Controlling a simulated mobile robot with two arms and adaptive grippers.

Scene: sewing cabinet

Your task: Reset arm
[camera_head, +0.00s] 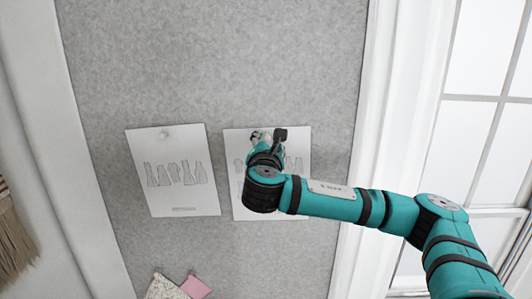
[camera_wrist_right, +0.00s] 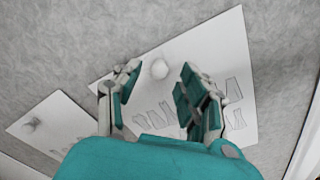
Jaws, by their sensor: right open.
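My right arm reaches in from the lower right in the head view. Its gripper (camera_head: 267,141) is in front of the right-hand pattern sheet (camera_head: 240,207) and hides part of it. In the right wrist view my right gripper (camera_wrist_right: 158,92) is open, with its two fingers apart. A round white knob or pin (camera_wrist_right: 159,69) shows on the sheet between the fingers; I cannot tell whether they touch it. My left gripper is not in view.
A second pattern sheet (camera_head: 173,172) hangs to the left on the grey board (camera_head: 220,60). Fabric swatches (camera_head: 180,288) are at the bottom. A white window frame (camera_head: 385,120) stands at the right and a brush-like object (camera_head: 14,240) at the left edge.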

